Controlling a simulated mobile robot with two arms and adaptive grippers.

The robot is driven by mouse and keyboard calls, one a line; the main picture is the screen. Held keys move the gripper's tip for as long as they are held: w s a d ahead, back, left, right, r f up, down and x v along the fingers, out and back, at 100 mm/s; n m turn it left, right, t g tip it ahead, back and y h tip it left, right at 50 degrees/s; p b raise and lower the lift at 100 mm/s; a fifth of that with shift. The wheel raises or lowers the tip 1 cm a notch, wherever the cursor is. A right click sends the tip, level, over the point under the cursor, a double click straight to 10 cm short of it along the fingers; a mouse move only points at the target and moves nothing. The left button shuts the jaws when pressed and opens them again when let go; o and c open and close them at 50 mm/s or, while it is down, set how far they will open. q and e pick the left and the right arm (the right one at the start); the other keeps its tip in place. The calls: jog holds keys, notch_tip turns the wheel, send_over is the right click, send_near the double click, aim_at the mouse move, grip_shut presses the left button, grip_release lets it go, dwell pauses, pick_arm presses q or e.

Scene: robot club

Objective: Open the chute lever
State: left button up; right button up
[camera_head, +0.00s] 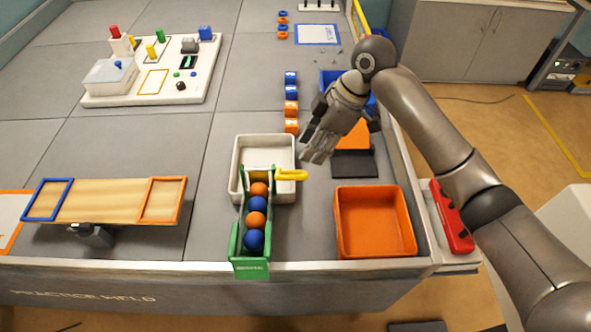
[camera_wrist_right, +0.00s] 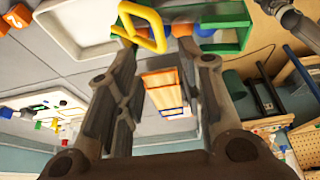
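The green chute (camera_head: 250,222) stands at the table's front edge, holding a row of blue and orange balls. Its yellow lever (camera_head: 291,175) sticks out to the right from the chute's far end. My right gripper (camera_head: 316,152) is just beyond and slightly right of the lever, pointing down toward it. In the right wrist view the lever's yellow loop (camera_wrist_right: 143,14) shows near the fingertips of the right gripper (camera_wrist_right: 157,42). Those fingers are spread apart with nothing clamped between them; whether one touches the lever I cannot tell. My left gripper is out of view.
A white tray (camera_head: 240,150) lies behind the chute's far end. Several blue and orange cubes (camera_head: 291,109) line up farther back. A balance board (camera_head: 110,203) stands left.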

aim_at(293, 176)
jog(key=p+x, duration=0.2)
jog(key=x, duration=0.8)
jog(key=shift+f, duration=0.25)
grip_shut()
